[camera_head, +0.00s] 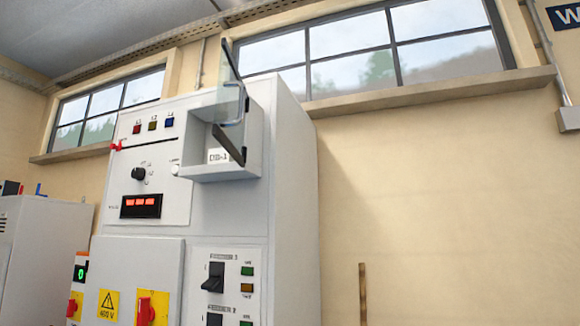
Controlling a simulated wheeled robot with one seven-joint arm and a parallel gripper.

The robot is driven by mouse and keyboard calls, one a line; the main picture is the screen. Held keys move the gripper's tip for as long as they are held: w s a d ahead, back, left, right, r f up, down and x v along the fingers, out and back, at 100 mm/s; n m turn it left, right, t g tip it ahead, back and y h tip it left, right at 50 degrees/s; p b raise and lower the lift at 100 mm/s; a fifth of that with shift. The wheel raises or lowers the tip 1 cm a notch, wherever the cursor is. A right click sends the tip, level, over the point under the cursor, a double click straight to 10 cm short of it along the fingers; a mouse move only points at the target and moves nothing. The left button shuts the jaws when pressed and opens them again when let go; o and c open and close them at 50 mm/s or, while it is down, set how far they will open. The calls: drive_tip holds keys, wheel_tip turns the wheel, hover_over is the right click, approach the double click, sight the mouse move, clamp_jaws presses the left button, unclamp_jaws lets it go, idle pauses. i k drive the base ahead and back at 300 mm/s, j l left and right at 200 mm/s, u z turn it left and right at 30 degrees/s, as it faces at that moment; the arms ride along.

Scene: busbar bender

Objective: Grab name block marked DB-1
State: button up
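A small white block (217,156) with dark lettering sits in an open recessed box (220,174) on the upper right of the grey cabinet's front. Its lettering is blurred; it seems to end in "-1", and I cannot read it for sure as DB-1. A clear door panel (232,68) with a dark frame stands swung open at the box. A dark slanted bar (228,145) crosses the box opening just right of the block and may cover part of it. My gripper is not in this view.
The tall grey cabinet (294,200) carries red, yellow and blue lamps, a black knob (139,174), a red display (141,205) and dark switches (214,277). A lower grey cabinet (40,255) stands at left.

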sight(216, 155)
drive_tip(key=i+j+z, duration=0.1)
drive_tip(key=j+z, duration=1.3)
